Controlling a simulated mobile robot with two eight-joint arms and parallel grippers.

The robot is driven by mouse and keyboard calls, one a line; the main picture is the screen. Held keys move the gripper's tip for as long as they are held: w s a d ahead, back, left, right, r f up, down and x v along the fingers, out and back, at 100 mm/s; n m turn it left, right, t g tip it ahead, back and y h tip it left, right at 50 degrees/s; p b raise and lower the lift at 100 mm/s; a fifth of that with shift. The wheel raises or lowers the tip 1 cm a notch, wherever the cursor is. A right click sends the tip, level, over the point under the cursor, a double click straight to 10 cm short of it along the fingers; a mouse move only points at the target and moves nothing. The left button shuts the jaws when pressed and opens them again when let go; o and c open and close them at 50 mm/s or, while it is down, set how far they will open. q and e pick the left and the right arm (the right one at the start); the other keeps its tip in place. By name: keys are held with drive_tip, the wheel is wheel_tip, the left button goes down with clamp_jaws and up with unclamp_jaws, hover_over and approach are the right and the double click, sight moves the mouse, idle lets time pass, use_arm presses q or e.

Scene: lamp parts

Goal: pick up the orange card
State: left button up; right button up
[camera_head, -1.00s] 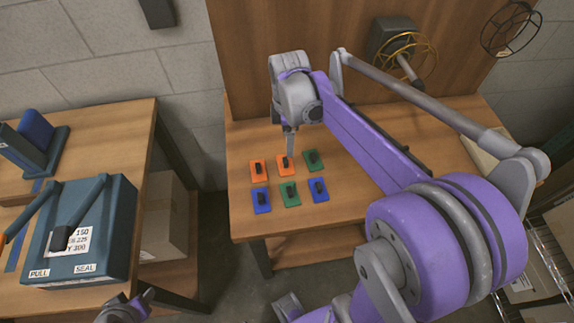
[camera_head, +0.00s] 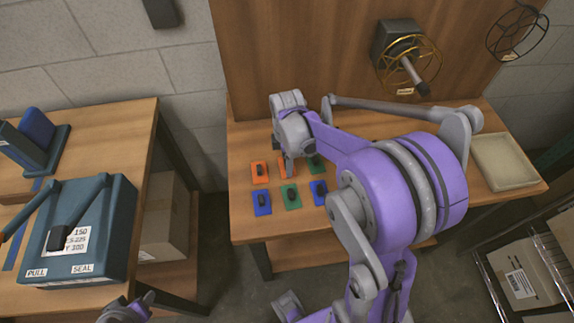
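Two orange cards with dark knobs lie in the back row on the right-hand wooden table (camera_head: 240,222). One orange card (camera_head: 259,174) is at the left and uncovered. The other orange card (camera_head: 283,172) is beside it and partly hidden by my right gripper (camera_head: 288,163). That gripper points down at this second card, over its knob. I cannot tell whether its fingers have closed on the knob. My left gripper (camera_head: 138,304) is at the bottom edge, partly cut off, away from the cards and low in front of the left table.
A green card (camera_head: 315,164) is partly hidden behind my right arm. Blue (camera_head: 262,203), green (camera_head: 291,197) and blue (camera_head: 319,192) cards form the front row. A beige tray (camera_head: 505,162) sits at the right. A teal sealing machine (camera_head: 78,230) stands on the left table.

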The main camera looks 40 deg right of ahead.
clamp_jaws()
idle(0.3)
drive_tip(key=shift+r, duration=0.1)
